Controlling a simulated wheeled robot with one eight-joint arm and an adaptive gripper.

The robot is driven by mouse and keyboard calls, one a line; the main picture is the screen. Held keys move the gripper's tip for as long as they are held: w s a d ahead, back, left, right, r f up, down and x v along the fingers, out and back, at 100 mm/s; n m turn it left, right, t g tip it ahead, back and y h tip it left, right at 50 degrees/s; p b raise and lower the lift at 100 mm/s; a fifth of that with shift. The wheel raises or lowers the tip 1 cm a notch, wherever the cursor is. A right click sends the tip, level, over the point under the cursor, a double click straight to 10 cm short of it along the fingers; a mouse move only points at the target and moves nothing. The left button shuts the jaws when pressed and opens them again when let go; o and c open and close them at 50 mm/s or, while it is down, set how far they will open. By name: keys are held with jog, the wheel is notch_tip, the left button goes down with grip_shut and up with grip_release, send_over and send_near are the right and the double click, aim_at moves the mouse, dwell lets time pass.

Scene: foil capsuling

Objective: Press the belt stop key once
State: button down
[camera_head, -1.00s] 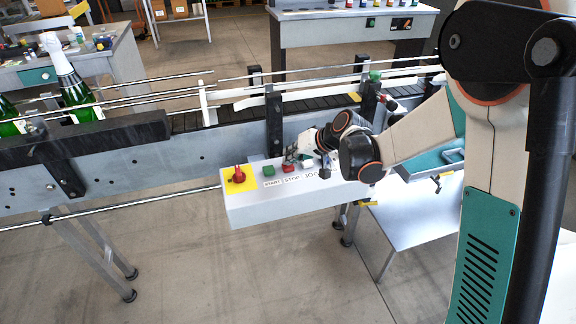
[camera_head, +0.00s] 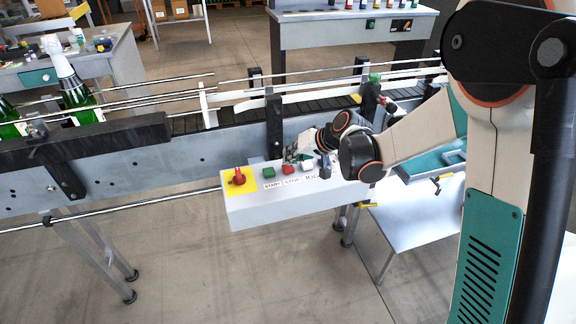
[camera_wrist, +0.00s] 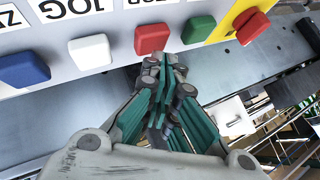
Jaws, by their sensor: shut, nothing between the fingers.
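The red key above the STOP label (camera_head: 291,181) is the belt stop key (camera_head: 288,169) on the grey control box (camera_head: 250,212). It also shows as a red block (camera_wrist: 152,38) in the wrist view, upper middle. My gripper (camera_wrist: 170,66) is shut and empty. In the wrist view its fingertips appear just below and right of the red key. Whether they touch it I cannot tell. In the head view my gripper (camera_head: 291,155) is just behind the red key, small and partly hidden by my wrist.
The green start key (camera_head: 268,172) and white jog key (camera_head: 307,163) flank the red one. A red knob on a yellow plate (camera_head: 239,178) is at the box's left end. A blue key (camera_wrist: 24,69) shows in the wrist view. The conveyor (camera_head: 190,151) runs behind, with bottles (camera_head: 74,82) at left.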

aim_at(291, 166)
jog(key=shift+r, duration=0.35)
jog(key=shift+r, duration=0.1)
jog(key=shift+r+p, duration=1.8)
jog(key=shift+r, duration=0.65)
jog(key=s+d+r+h, duration=0.2)
jog(key=s+d+r, duration=0.3)
jog(key=s, duration=0.2)
jog(key=s+d+r+h, duration=0.2)
jog(key=s+d+r, duration=0.3)
jog(key=s, duration=0.2)
jog(key=s+d+h, duration=0.1)
jog(key=s+d, duration=0.2)
jog(key=s, duration=0.3)
jog(key=s+d+m+t+h, duration=0.1)
jog(key=s+d, duration=0.1)
jog(key=s, duration=0.3)
jog(key=s+d+h, duration=0.1)
jog(key=s+d, duration=0.2)
jog(key=s, duration=0.3)
jog(key=shift+s+d+r+t, duration=0.2)
jog(key=shift+s+d+t, duration=0.1)
jog(key=shift+s+d, duration=0.05)
